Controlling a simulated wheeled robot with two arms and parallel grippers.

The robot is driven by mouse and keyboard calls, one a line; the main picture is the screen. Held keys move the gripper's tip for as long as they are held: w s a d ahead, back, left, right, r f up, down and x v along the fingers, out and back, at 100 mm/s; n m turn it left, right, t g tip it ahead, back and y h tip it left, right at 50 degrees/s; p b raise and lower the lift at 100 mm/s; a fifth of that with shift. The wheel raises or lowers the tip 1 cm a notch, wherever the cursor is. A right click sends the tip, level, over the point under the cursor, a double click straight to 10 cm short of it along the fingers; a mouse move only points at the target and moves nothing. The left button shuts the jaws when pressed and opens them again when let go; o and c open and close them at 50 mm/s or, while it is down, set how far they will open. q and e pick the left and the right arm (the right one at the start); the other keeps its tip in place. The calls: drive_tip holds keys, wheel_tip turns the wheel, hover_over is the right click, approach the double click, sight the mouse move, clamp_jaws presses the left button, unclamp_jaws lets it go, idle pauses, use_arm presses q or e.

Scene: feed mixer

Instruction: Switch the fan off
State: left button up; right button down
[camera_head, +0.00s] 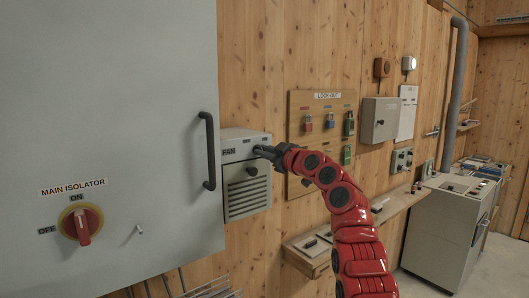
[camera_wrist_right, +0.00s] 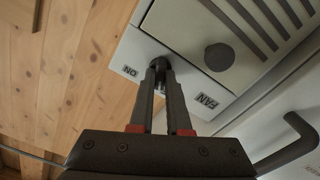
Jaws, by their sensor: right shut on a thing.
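The fan box (camera_head: 247,202) is a pale grey unit with a "FAN" label, a dark round knob (camera_head: 252,171) and louvre slots, mounted on the wooden wall. My right gripper (camera_head: 262,150) reaches its upper right part from the right. In the right wrist view my right gripper (camera_wrist_right: 158,72) is shut on the fan switch, a small dark part beside the "ON" label (camera_wrist_right: 129,70). The fingers hide most of the switch, so its position cannot be told. The round knob (camera_wrist_right: 219,57) and the "FAN" label (camera_wrist_right: 207,101) are clear of the fingers. My left gripper is not in view.
A large grey cabinet (camera_head: 130,130) with a dark handle (camera_head: 208,150) stands just left of the fan box. It carries a red and yellow main isolator (camera_head: 80,222). A lock-out board (camera_head: 305,108) with padlocks hangs to the right, above a wooden shelf (camera_head: 385,212).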

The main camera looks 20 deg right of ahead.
drive_tip(key=shift+n, duration=0.6)
drive_tip(key=c, duration=0.9)
unclamp_jaws()
drive_tip(key=b+v, duration=0.7)
drive_tip(key=v, duration=1)
drive_tip(key=shift+s+d, duration=0.1)
drive_tip(key=shift+s, duration=0.1)
